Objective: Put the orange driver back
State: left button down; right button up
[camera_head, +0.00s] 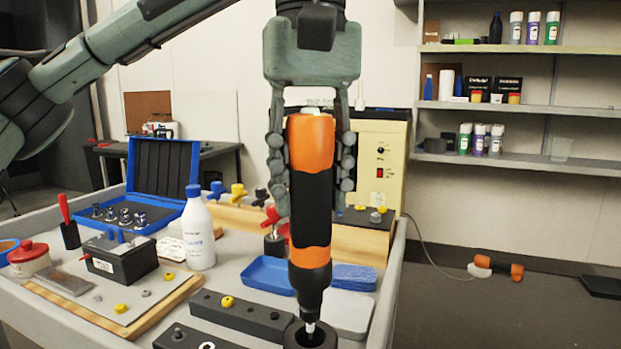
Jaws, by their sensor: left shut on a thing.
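The orange and black driver (311,205) hangs upright in my left gripper (311,165), which is shut on its upper body. Its narrow silver tip points down. The tip is at the opening of a black round holder (310,336) at the bottom edge of the view; I cannot tell how far inside it is. The lower part of the holder is cut off by the picture edge. My right gripper does not show.
Left of the holder are dark blocks (243,315), a white bottle (198,230), a black box (120,258) and an open blue case (160,170). Blue trays (268,275) lie behind the driver. A beige device (385,160) stands at the back.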

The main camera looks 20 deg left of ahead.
aim_at(310, 254)
pick_arm(q)
jog(key=shift+f+b, duration=1.15)
jog(key=shift+f, duration=0.8)
jog(key=shift+f+b, duration=0.7)
jog(key=shift+f, duration=0.8)
jog(key=shift+f, duration=0.1)
jog(key=shift+f, duration=0.4)
jog(key=c, duration=0.9)
grip_release()
